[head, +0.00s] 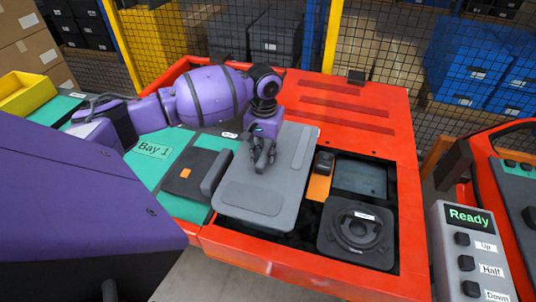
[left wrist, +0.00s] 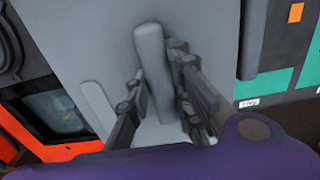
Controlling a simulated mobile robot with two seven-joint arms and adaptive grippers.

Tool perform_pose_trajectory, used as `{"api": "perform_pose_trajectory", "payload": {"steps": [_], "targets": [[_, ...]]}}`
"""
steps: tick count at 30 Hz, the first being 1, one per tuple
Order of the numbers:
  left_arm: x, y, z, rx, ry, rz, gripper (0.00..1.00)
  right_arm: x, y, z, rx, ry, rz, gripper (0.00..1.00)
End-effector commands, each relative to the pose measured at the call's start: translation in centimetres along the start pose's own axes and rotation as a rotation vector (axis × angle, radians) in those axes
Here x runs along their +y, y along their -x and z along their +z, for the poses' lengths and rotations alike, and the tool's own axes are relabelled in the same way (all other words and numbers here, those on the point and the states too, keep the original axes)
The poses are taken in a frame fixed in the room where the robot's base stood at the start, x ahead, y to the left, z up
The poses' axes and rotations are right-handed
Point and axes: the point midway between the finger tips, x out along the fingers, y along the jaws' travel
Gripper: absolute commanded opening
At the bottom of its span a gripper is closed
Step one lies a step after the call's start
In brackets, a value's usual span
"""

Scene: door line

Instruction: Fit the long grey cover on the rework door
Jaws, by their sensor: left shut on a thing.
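The long grey cover (head: 295,165) is over the left part of the opening in the red rework door (head: 385,125). It also fills the middle of the left wrist view (left wrist: 95,40). My left gripper (head: 264,160) is shut on the upright rib of the cover (left wrist: 152,70), with one finger on each side of it in the left wrist view (left wrist: 160,90). I cannot tell whether the cover touches the door or hangs just above it. The cover hides the door beneath it. My right gripper is not in view.
Right of the cover, the opening shows a round speaker (head: 352,232), a dark window panel (head: 360,178) and a black handle (head: 323,163). A dark panel (head: 188,180) lies on the teal Bay 1 surface (head: 152,150) at left. A button box (head: 470,255) reading "Ready" stands at right.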

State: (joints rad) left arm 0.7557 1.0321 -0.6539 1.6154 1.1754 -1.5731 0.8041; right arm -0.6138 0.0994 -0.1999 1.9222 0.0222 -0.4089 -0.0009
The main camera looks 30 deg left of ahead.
Motion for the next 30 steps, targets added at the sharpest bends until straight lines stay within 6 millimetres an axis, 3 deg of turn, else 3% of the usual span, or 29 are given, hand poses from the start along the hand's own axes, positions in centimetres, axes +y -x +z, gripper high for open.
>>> {"api": "perform_pose_trajectory", "payload": {"steps": [8, 22, 30], "targets": [[-0.2, -0.6, 0.1, -0.001, 0.003, -0.002, 0.0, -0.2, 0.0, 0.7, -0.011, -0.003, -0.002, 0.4], [-0.3, -5.6, 0.1, -0.005, 0.003, -0.003, 0.0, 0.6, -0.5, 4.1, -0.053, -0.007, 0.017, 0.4], [-0.2, -5.7, 0.0, 0.004, 0.003, 0.0, 0.0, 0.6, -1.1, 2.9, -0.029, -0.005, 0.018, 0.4]]}}
